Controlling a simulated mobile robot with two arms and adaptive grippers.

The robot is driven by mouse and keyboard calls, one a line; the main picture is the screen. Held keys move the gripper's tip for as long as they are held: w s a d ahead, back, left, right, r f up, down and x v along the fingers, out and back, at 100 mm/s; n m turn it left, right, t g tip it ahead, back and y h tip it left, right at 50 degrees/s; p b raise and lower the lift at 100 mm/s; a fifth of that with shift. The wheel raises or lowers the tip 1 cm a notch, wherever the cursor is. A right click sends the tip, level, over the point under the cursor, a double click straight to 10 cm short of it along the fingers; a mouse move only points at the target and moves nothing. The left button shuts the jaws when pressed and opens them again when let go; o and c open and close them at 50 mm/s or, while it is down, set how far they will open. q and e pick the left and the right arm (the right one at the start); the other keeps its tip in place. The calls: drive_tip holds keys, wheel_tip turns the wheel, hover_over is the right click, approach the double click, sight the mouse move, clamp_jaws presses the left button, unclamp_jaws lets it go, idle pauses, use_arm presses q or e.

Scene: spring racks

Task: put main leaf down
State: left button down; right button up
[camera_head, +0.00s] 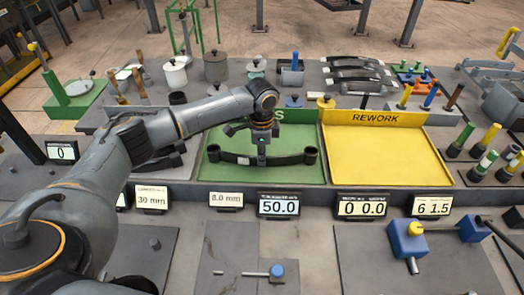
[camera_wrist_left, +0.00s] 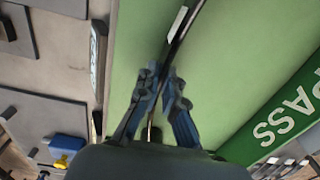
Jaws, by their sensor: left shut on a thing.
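The main leaf (camera_head: 286,159) is a dark, slightly bowed bar with a rolled eye at each end. It lies across the green PASS tray (camera_head: 222,176) in the head view, over the tray floor. I cannot tell whether it touches the floor. My left gripper (camera_head: 262,157) points down and is shut on the middle of the leaf. In the left wrist view the leaf (camera_wrist_left: 181,36) runs up from between the blue-grey fingers of this gripper (camera_wrist_left: 157,88), seen edge-on over green. My right gripper is not in view.
The yellow REWORK tray (camera_head: 385,155) stands empty to the right. Several dark leaves (camera_head: 355,75) are racked behind it. Grey pots (camera_head: 215,66) stand behind the green tray. Displays (camera_head: 279,205) line the front edge. Coloured-handled tools (camera_head: 487,160) stand at the right.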

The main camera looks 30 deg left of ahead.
sight(262, 167)
use_arm(q)
drive_tip(key=shift+r, duration=0.1)
drive_tip(key=c, duration=1.8)
unclamp_jaws()
drive_tip(key=o, duration=0.3)
drive_tip(key=shift+s, duration=0.15)
drive_tip(key=shift+r, duration=0.3)
wheel_tip(262, 167, up, 11)
drive_tip(key=b, duration=0.3)
drive_tip(key=shift+d+r, duration=0.1)
drive_tip(key=shift+r, duration=0.1)
drive_tip(key=shift+s+f, duration=0.1)
